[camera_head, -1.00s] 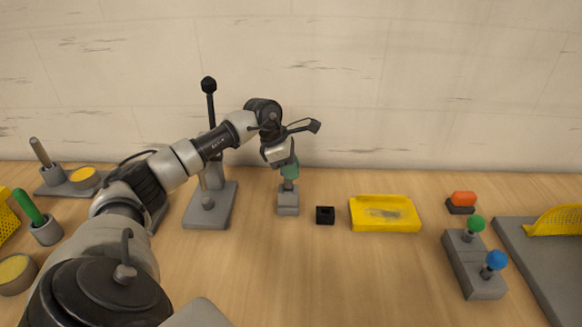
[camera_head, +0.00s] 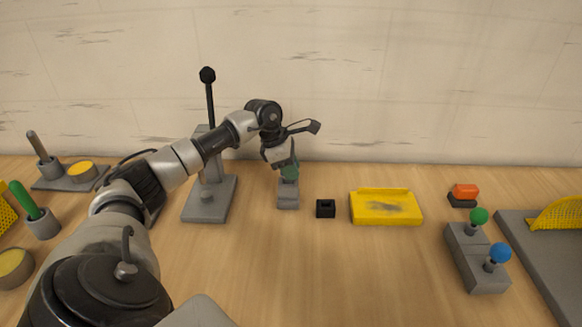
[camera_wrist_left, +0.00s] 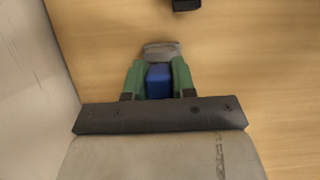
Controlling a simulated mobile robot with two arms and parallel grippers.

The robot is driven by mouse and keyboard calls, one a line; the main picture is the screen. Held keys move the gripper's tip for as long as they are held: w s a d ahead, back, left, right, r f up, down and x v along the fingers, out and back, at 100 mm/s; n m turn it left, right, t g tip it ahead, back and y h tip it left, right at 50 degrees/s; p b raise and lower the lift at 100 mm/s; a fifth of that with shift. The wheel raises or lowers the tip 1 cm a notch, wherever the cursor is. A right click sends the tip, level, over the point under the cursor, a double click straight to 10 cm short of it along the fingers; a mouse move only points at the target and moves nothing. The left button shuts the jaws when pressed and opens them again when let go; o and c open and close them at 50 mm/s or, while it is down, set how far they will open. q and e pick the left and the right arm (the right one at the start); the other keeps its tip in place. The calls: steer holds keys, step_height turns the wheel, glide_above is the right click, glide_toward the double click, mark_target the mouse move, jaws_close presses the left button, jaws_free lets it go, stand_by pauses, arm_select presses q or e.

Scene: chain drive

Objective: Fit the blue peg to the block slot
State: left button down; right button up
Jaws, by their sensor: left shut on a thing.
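My left gripper (camera_head: 289,173), with green fingers, is low over a grey block (camera_head: 288,199) on the table. It also shows in the left wrist view (camera_wrist_left: 158,76), shut on the blue peg (camera_wrist_left: 158,82), whose blue face shows between the fingers. The grey block's top (camera_wrist_left: 162,50) is just past the fingertips in that view. The fingers hide the lower end of the peg and the block's upper part in the head view, so I cannot tell whether the peg sits in a slot. My right gripper is not in view.
A small black block (camera_head: 325,208) with a square hole stands right of the grey block, then a yellow tray (camera_head: 370,219). A grey lever stand (camera_head: 205,211) is close on the left. The front middle of the table is clear.

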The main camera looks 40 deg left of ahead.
arm_select(q)
steer(key=shift+f+b, duration=0.55)
steer(key=shift+f, duration=0.35)
steer(key=c, duration=0.8)
jaws_free()
steer(key=shift+c, duration=0.2)
steer(key=v, duration=1)
steer(key=shift+r, duration=0.35)
steer(key=shift+s, duration=0.1)
